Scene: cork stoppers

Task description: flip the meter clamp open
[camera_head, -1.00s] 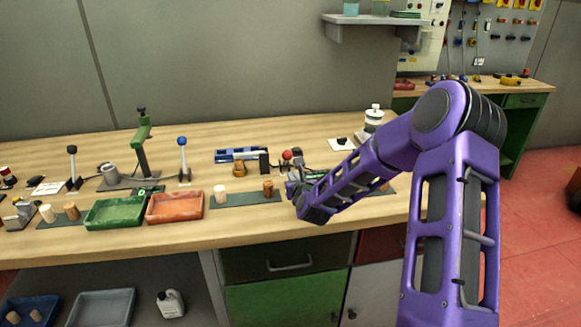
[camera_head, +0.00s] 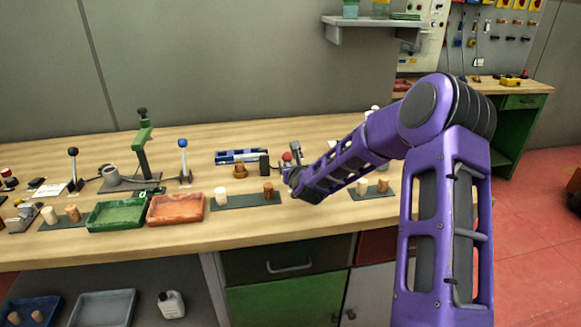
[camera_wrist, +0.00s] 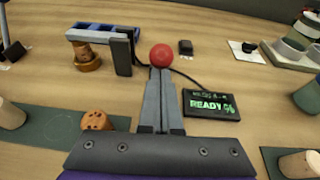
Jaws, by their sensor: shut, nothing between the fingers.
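The meter's display box (camera_wrist: 212,104) is dark with green "READY %" text, in the wrist view. A red ball knob (camera_wrist: 161,56) stands just beyond the tips of my gripper (camera_wrist: 160,72); it also shows in the head view (camera_head: 287,157). The two grey fingers are together with nothing between them. I cannot tell whether they touch the knob. The clamp arm below the knob is mostly hidden behind the fingers, so its angle is unclear. In the head view my gripper (camera_head: 290,176) is low over the bench, at the knob.
Left of the knob stand a black upright block (camera_wrist: 122,54), a blue rail (camera_wrist: 90,33) and a brown cork-coloured piece (camera_wrist: 87,58). Green (camera_head: 115,226) and orange trays (camera_head: 176,221) are farther left.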

